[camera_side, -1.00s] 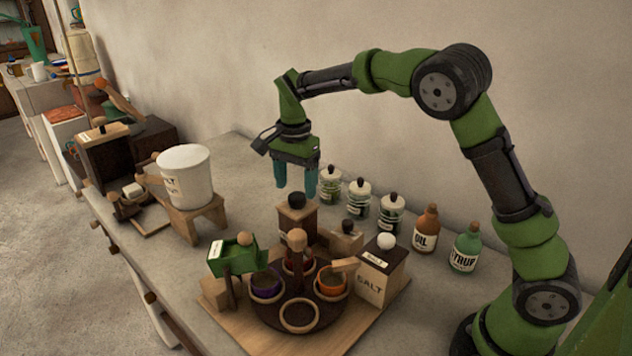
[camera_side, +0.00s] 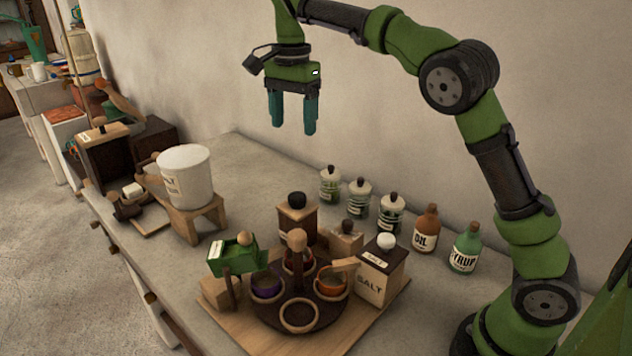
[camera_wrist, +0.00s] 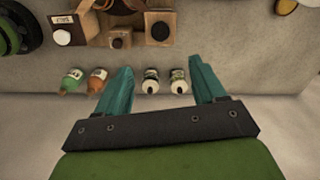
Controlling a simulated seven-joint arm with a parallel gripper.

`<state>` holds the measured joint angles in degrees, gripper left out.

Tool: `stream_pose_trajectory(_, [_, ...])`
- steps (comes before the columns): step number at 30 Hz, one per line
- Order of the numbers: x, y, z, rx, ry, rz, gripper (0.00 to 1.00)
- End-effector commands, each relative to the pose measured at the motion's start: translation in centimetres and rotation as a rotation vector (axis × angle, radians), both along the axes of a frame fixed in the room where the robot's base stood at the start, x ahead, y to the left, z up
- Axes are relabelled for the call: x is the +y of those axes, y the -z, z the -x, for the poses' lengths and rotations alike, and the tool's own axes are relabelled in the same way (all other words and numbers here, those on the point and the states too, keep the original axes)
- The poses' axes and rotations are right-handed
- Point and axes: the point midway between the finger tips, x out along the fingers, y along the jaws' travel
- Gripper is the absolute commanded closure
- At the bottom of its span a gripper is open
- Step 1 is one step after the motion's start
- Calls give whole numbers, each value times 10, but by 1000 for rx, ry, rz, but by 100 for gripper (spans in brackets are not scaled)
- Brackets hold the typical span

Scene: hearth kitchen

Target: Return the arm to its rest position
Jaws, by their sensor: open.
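My gripper (camera_side: 292,128) hangs high above the counter with its two teal fingers pointing down. It is open and empty, and nothing touches it. In the wrist view the fingers of my gripper (camera_wrist: 160,85) are spread apart, with small jars and bottles far below. My green and black arm arches up from the right side of the side view.
Below stand a wooden board (camera_side: 375,325) with a round dark carousel of cups, a salt box (camera_side: 378,275), several jars along the wall, an oil bottle (camera_side: 426,232) and a syrup bottle (camera_side: 466,250). A white bucket (camera_side: 185,178) sits on a wooden stand at left. The air around my gripper is clear.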

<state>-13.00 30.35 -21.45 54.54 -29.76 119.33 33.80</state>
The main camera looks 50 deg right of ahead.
Motion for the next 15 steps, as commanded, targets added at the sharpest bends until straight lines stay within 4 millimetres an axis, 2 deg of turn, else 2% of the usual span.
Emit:
stream_pose_trajectory(6, [-3,0,-4,-17,-43,15,31])
stream_pose_trajectory(8, [-7,9,-6,-22,-98,28,31])
stream_pose_trajectory(9, [-9,19,-6,-19,-152,31,31])
stream_pose_trajectory(11, [-11,27,-1,-33,-237,25,31])
stream_pose_trajectory(15, [-15,33,27,-107,-441,-7,31])
